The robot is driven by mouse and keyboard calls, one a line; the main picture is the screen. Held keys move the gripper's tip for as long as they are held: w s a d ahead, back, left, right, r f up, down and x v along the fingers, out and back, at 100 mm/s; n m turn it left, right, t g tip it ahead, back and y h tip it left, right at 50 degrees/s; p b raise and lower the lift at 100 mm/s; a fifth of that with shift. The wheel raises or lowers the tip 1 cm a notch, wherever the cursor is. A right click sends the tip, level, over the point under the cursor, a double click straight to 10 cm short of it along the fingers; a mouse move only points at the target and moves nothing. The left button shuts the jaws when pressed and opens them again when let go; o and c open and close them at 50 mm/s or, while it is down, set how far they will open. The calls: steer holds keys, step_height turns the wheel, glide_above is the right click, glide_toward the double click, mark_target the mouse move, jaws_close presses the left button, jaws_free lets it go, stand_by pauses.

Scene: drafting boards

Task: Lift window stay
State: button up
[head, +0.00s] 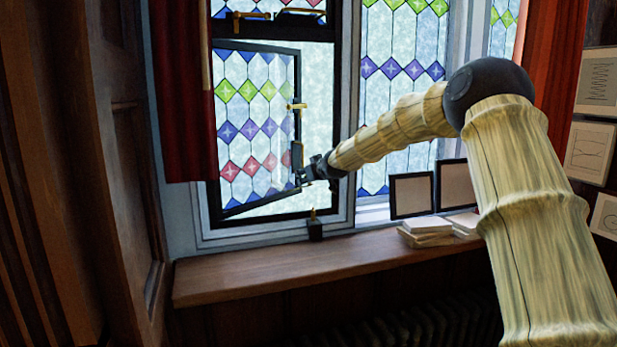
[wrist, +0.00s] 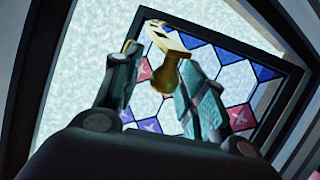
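The window's open casement (head: 262,125) has a dark frame and stained-glass diamonds. It carries a brass fitting (head: 297,106) on its free edge. I cannot tell for certain which part is the window stay. A small dark block with a brass top (head: 315,230) is at the bottom of the window frame. My gripper (head: 308,172) is at the casement's lower free corner, below the brass fitting. In the wrist view my gripper's fingers (wrist: 162,85) are apart. A brass handle with a rounded end (wrist: 166,72) shows between them, without clear contact. The dark casement frame (wrist: 290,95) shows behind.
The wooden sill (head: 300,265) runs below the window. Stacked books (head: 427,231) and two dark picture frames (head: 412,194) stand on its right part. A red curtain (head: 183,90) hangs at left. The sill's left part is clear. A brass-fitted upper window (head: 270,15) is above.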

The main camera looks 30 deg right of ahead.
steer(key=shift+a, duration=0.15)
steer(key=shift+s+r, duration=0.1)
steer(key=shift+s, duration=0.1)
steer(key=v, duration=1.1)
steer(key=shift+s, duration=0.25)
steer(key=shift+r, duration=0.1)
